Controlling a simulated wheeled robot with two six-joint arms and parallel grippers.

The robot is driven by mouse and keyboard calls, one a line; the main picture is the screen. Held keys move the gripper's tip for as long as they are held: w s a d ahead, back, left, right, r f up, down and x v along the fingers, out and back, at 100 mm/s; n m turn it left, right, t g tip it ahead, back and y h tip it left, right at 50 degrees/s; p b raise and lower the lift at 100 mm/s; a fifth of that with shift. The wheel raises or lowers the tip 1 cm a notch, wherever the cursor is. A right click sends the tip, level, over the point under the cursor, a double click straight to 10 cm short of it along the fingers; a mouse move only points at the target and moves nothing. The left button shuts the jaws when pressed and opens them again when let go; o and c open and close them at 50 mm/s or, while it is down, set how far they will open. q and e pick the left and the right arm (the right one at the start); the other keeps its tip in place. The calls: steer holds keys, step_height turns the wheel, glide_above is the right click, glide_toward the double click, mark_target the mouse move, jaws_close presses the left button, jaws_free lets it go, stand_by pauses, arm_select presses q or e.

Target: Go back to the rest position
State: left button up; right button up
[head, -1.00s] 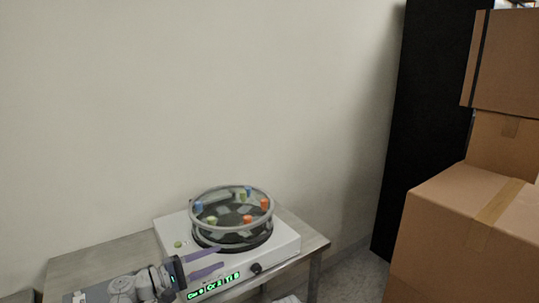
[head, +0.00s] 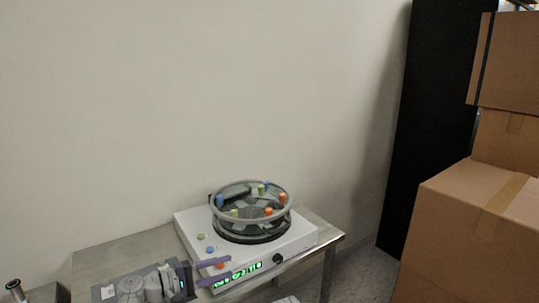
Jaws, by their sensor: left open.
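My left gripper (head: 231,267) is open and empty in the head view. Its two purple fingers point right, in front of the left front part of a white machine (head: 300,241). I cannot tell whether they touch it. The machine carries a round clear-walled chamber (head: 251,213) with a grey rim and several coloured vials inside. A green button (head: 201,236), a blue button (head: 210,250) and an orange button (head: 220,265) show on its left side. A green display (head: 238,275) and a black knob (head: 278,258) are on its front. My right gripper is out of view.
The machine stands on a metal table (head: 125,249) against a plain wall. Bare tabletop lies left of it. Stacked cardboard boxes (head: 455,232) stand at the right, before a tall black panel (head: 430,120). A dark object with a metal cylinder (head: 15,290) shows at the bottom left.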

arm_select(q)
steer(key=s+d+f+m+g+y, duration=0.6)
steer(key=s+d+f, duration=0.25)
steer(key=f, duration=0.35)
steer(key=s+a+f+m+g+y, duration=0.2)
steer(key=s+f+m+g+y, duration=0.1)
steer(key=s+f+m+y, duration=0.6)
step_height(320, 180, up, 18)
steer(key=w+n+p, duration=0.1)
steer(key=p, duration=1.5)
steer(key=shift+w+n+y, duration=0.2)
steer(key=shift+n+y, duration=0.1)
steer(key=shift+n, duration=0.1)
steer(key=shift+d, duration=0.15)
